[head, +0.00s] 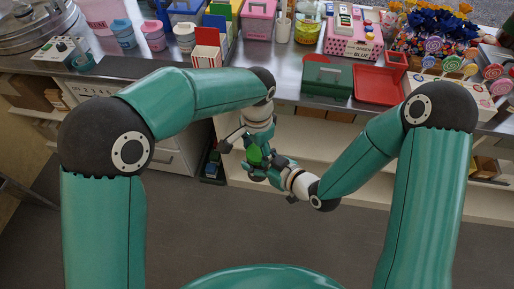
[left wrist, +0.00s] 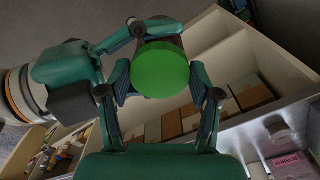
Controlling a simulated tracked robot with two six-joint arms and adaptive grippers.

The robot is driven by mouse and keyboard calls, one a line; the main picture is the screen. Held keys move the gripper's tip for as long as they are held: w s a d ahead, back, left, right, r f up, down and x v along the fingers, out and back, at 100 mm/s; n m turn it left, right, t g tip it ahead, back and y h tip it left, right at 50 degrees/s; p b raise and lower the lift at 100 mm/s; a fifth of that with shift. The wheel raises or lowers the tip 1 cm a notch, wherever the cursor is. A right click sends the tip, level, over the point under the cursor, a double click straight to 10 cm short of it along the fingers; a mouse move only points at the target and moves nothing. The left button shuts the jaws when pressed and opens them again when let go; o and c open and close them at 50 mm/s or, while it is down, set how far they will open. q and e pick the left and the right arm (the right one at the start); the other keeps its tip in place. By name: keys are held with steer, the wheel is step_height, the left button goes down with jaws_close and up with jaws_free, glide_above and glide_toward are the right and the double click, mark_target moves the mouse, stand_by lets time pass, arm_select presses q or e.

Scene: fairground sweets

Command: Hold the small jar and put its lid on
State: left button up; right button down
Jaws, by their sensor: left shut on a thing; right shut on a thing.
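In the left wrist view, a bright green round lid (left wrist: 160,70) sits between the two fingers of my left gripper (left wrist: 160,95), its flat face toward the camera. My left gripper (head: 252,146) is shut on it. A dark body, likely the small jar (left wrist: 165,43), shows just behind the lid and is mostly hidden by it. My right gripper (head: 262,170) comes in from the right in the head view and is shut at the jar, just below the lid. The green lid (head: 254,154) looks small there. I cannot tell whether lid and jar touch.
Both grippers are in the air before the counter's front edge. The counter (head: 285,80) holds a green box (head: 327,77), a red tray (head: 378,86), a striped popcorn box (head: 207,52) and lollipops (head: 434,45). Below are open shelves (head: 320,135) with cardboard boxes (left wrist: 240,95).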

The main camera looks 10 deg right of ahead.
arm_select(q)
steer(key=m, duration=0.7)
steer(key=shift+w+m, duration=0.15)
steer(key=shift+m, duration=0.15)
steer(key=m, duration=0.8)
steer(key=shift+w, duration=0.1)
steer(key=m, duration=0.6)
steer(key=shift+w+m, duration=0.1)
steer(key=shift+m, duration=0.3)
steer(key=m, duration=0.4)
steer(key=shift+d, duration=0.1)
steer(key=m, duration=0.3)
steer(key=shift+m, duration=0.3)
